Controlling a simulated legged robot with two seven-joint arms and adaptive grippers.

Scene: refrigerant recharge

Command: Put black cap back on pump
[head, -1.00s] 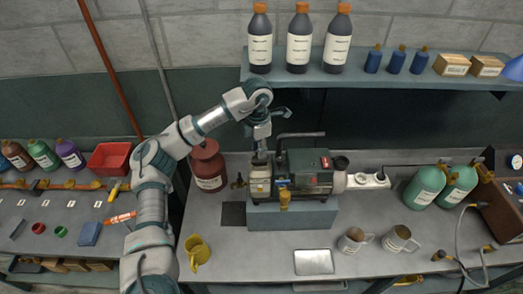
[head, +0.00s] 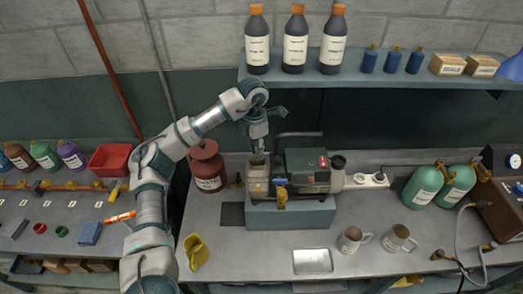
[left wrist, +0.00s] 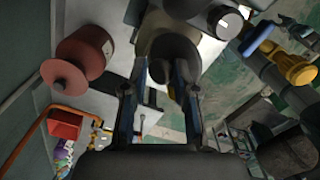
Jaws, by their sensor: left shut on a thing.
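The vacuum pump (head: 307,168), dark with a pale left end and a brass fitting on its front, sits on a grey-blue block on the bench. My left gripper (head: 258,149) comes down from above, over the pump's left end. In the left wrist view the fingers (left wrist: 168,80) are closed around a dark rounded piece (left wrist: 178,48), which looks like the black cap. In the head view the cap is too small and covered to make out. I cannot tell whether it touches the pump. My right gripper is not in view.
A brown-red jar (head: 207,168) stands close left of the pump. A black handle (head: 300,136) rises behind it. A metal tray (head: 312,261), two mugs and a yellow item (head: 195,252) lie in front. Dark bottles (head: 295,42) stand on the shelf above.

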